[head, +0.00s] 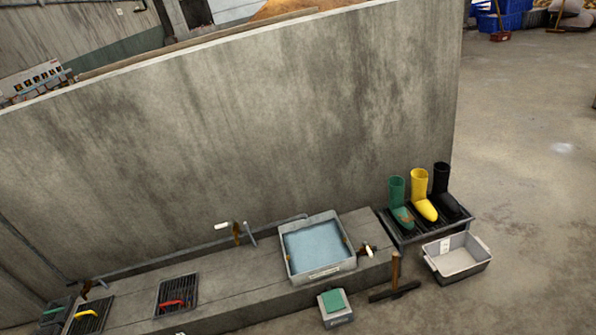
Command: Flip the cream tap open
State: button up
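A brass-brown tap (237,234) with a pale, cream-white lever (222,226) stands at the back of the low concrete ledge, left of the water basin. The lever points left, roughly level. A second small tap (366,250) with a pale part sits at the basin's right side; its details are too small to tell. A third, brown tap (88,287) is at the far left of the ledge. I cannot tell whether any tap is open. My gripper is not in view.
A grey basin (349,265) of water sits on the ledge (225,275). Drain grates hold a red (172,303) and a yellow brush (86,314). Boots stand on a rack (400,232) beside a grey tub (480,267). A concrete wall (250,130) rises behind.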

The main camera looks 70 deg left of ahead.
aim_at(368, 250)
jog(key=u, duration=2.05)
jog(key=k, duration=0.5)
jog(key=z, duration=0.6)
jog(key=i, duration=0.65)
jog(key=u, duration=0.55)
jog(key=i, duration=1.2)
jog(key=z, duration=0.15)
